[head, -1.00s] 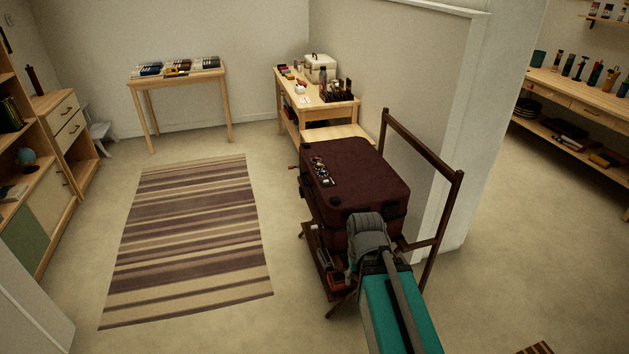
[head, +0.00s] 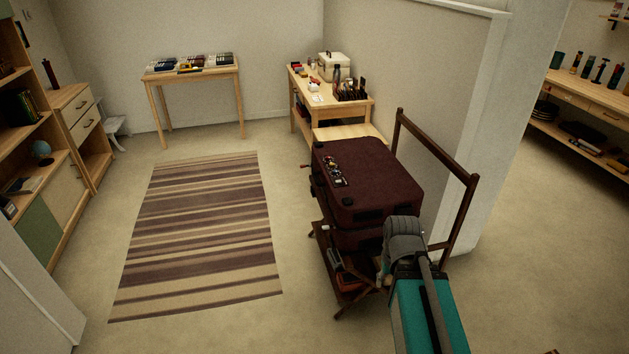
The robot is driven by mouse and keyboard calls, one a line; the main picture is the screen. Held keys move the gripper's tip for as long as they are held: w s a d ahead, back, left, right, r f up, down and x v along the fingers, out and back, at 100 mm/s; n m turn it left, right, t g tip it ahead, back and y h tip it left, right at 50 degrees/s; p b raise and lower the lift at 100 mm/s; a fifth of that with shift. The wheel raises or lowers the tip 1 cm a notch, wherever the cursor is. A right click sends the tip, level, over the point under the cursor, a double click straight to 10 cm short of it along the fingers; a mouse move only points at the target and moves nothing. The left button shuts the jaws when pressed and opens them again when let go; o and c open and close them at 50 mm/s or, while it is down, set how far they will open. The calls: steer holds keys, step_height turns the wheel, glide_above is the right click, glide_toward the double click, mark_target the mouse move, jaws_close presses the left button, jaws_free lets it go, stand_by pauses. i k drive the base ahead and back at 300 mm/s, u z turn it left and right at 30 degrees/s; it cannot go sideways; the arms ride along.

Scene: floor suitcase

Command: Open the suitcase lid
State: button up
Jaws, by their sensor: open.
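The dark maroon suitcase (head: 385,178) lies flat on a low dark wooden rack (head: 322,237), right of centre in the head view. Its lid looks shut, with a seam round the side and dark corner pieces. A row of stickers or badges (head: 333,171) runs along the left part of its top. My teal arm comes up from the bottom edge. Its grey joint overlaps the suitcase's near right corner in the picture; I cannot tell whether they touch.
A dark upright frame (head: 440,142) and a wall stand right of the suitcase. Dark and reddish items (head: 350,272) sit low in the rack. A wooden bench (head: 308,120) with tools is behind. A striped rug (head: 205,235) lies on clear floor to the left.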

mark_target(375, 186)
steer(key=z, duration=0.05)
steer(key=i, duration=1)
steer(key=u, duration=0.05)
